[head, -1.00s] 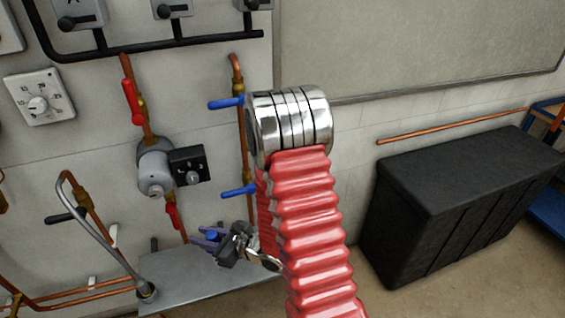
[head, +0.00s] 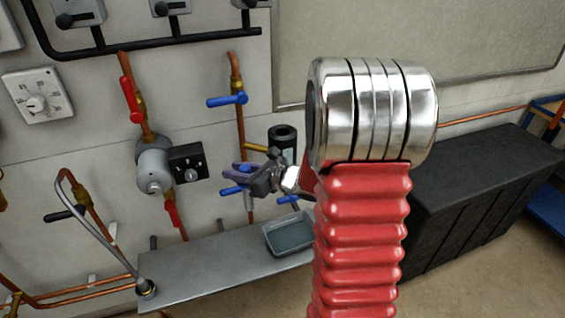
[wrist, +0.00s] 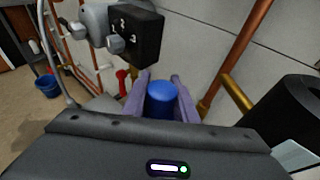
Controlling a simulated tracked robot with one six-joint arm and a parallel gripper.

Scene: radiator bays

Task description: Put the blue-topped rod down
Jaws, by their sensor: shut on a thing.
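My gripper (head: 242,176) has purple fingers and is in front of the pipe wall, above the grey shelf, in the head view. In the wrist view my gripper (wrist: 162,92) is shut on the blue-topped rod (wrist: 162,99), its blue top between the two fingers. The rod's lower part is hidden in the wrist view, and I cannot clearly make the rod out in the head view. The gripper is raised clear of the shelf (head: 200,275).
A grey tray (head: 290,236) sits on the shelf's right part. Copper pipes, a pump (head: 154,168) with a black box (head: 188,163), and a blue valve handle (head: 227,100) are close by. A black chest (head: 470,210) stands right.

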